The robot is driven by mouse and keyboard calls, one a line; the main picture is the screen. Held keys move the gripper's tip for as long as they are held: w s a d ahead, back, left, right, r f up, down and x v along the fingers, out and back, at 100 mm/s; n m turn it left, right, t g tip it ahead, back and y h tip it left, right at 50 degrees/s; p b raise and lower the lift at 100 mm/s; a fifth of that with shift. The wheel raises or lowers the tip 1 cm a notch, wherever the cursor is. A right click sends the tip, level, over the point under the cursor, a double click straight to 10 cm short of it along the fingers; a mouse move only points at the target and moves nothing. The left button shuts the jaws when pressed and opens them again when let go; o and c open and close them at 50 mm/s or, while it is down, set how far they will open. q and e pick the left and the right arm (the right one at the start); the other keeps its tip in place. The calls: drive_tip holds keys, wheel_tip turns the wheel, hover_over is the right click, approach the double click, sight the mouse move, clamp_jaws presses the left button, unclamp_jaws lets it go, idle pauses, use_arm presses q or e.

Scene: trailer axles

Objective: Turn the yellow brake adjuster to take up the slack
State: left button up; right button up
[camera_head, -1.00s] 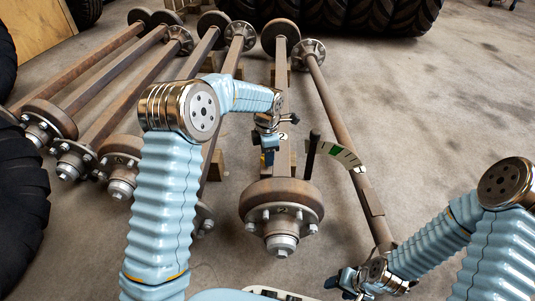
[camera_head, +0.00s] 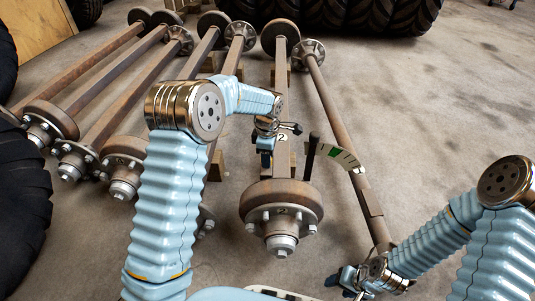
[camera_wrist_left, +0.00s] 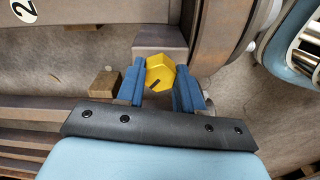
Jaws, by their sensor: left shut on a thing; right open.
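The yellow brake adjuster (camera_wrist_left: 160,72) is a hexagonal head with a dark line on its face, seen in the left wrist view. My left gripper (camera_wrist_left: 160,80) has its two blue fingers on either side of it and is shut on it. In the head view my left gripper (camera_head: 266,153) is at the beam of the axle marked 2 (camera_head: 283,170), behind its hub drum (camera_head: 281,203), and the adjuster is hidden. My right gripper (camera_head: 346,281) is open and empty at the lower right, away from that axle.
Another axle (camera_head: 335,120) lies to the right. Several axles lie at left. Large tyres (camera_head: 330,12) stand behind. Floor at right is clear.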

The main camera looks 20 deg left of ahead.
use_arm(q)
drive_tip(key=m+p, duration=0.1)
drive_tip(key=m, duration=0.3)
drive_tip(key=shift+r+m, duration=0.1)
drive_tip(key=shift+m, duration=0.2)
drive_tip(key=m+p, duration=0.1)
drive_tip(key=m, duration=0.4)
drive_tip(key=shift+s+a+m, duration=0.1)
drive_tip(key=shift+m, duration=0.2)
drive_tip(key=m, duration=0.5)
drive_tip(key=shift+p, duration=0.4)
drive_tip(key=m, duration=0.5)
drive_tip(key=shift+a+m+p, duration=0.15)
drive_tip(key=shift+m+p, duration=0.15)
drive_tip(key=shift+m, duration=0.1)
drive_tip(key=m, duration=0.5)
drive_tip(key=shift+a+p, duration=0.1)
drive_tip(key=shift+p, duration=0.25)
drive_tip(key=m+p, duration=0.1)
drive_tip(key=m, duration=0.4)
drive_tip(key=shift+m, duration=0.4)
drive_tip(key=m, duration=0.4)
drive_tip(key=shift+m+p, duration=0.3)
drive_tip(key=shift+p, duration=0.05)
drive_tip(key=m+p, duration=0.1)
drive_tip(key=m, duration=0.4)
drive_tip(key=shift+w, duration=0.2)
drive_tip(key=shift+m, duration=0.3)
